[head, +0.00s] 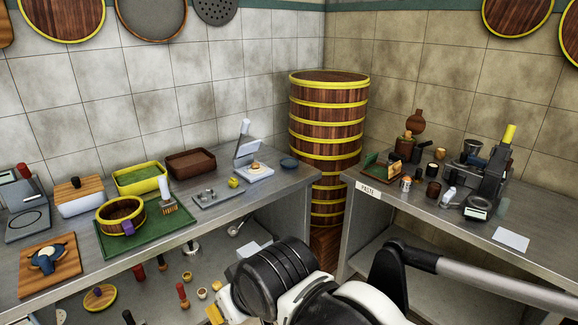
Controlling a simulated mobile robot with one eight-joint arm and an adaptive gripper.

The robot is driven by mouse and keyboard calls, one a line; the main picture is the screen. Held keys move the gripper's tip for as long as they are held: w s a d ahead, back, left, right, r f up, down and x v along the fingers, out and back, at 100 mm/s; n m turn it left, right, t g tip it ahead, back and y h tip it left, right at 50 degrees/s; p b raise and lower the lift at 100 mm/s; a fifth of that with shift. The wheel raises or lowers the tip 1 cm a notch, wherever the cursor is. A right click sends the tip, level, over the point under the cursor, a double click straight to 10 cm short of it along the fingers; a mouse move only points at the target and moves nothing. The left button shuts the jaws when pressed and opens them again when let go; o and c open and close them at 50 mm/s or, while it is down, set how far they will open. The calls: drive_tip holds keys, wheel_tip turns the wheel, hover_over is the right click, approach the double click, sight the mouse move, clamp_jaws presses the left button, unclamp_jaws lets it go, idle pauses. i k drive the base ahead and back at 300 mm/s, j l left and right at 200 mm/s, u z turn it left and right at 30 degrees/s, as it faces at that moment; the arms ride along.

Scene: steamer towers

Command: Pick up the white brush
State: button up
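The white brush (166,194) has a white handle and a brown bristle head. It stands upright, handle up, at the right part of the green tray (180,224) on the left counter, beside the round wooden steamer basket (121,215) with yellow bands. The brush looks fully visible. My arm crosses the bottom of the head view, to the right of and nearer than the brush. My gripper cannot be made out in this view.
The left counter (88,272) also holds a grey tray (218,197), yellow-rimmed tray (141,178), brown tray (190,163) and cutting board (50,270). A tall steamer tower (328,130) stands in the corner. The right counter (440,222) holds a coffee grinder-like machine (487,175).

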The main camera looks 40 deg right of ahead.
sight(169, 205)
drive_tip(key=i+l+u, duration=0.2)
drive_tip(key=i+u, duration=0.15)
drive_tip(key=i, duration=0.15)
drive_tip(key=i+l+u, duration=0.7)
drive_tip(key=i+l, duration=0.1)
drive_tip(key=i, duration=0.1)
